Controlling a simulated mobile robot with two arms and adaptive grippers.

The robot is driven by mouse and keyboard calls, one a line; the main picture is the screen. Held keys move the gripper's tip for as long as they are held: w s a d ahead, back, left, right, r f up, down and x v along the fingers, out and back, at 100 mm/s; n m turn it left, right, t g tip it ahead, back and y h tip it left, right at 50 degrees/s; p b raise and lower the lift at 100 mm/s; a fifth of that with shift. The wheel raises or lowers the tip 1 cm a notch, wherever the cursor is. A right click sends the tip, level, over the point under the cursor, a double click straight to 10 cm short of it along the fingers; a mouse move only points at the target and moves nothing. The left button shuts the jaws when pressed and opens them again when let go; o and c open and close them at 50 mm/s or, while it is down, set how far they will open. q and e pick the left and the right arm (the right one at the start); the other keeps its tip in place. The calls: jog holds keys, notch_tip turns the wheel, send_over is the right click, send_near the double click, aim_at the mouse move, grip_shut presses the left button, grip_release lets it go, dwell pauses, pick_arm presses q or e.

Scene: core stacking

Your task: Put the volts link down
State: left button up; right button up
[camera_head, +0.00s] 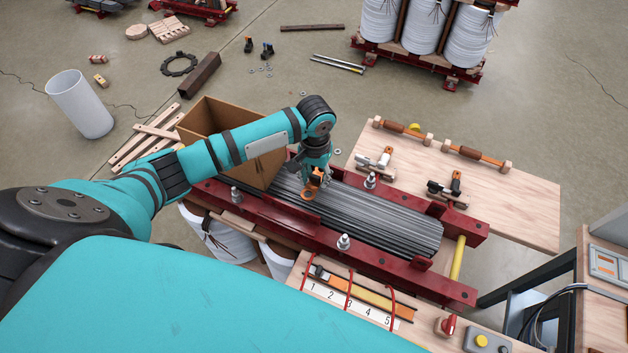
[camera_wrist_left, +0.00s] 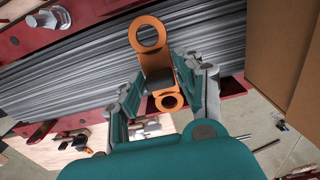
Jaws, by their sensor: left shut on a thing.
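The volts link, an orange piece with a ring at each end (camera_head: 306,198), is in my left gripper (camera_head: 314,183), above the grey stack of steel strips (camera_head: 390,216). In the left wrist view the link (camera_wrist_left: 156,62) sits between the two fingers, with its large ring beyond the fingertips and a smaller ring nearer the palm. The left gripper is shut on its middle. I cannot tell whether the link touches the strips. My right gripper is not in view.
A red clamp frame (camera_head: 462,292) with upright bolts surrounds the stack. A cardboard box (camera_head: 268,167) stands close behind my gripper. A wooden table (camera_head: 520,195) with tools lies at right. A numbered board (camera_head: 340,303) with an orange bar is in front.

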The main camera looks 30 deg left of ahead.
aim_at(314, 183)
pick_arm(q)
jog(key=f, duration=0.3)
jog(key=shift+w+a+f, duration=0.15)
jog(key=shift+a+f, duration=0.1)
jog(key=shift+f, duration=0.05)
jog(key=o, duration=1.2)
jog(key=shift+f, duration=0.1)
notch_tip(314, 183, up, 12)
jog(key=shift+r, duration=0.15)
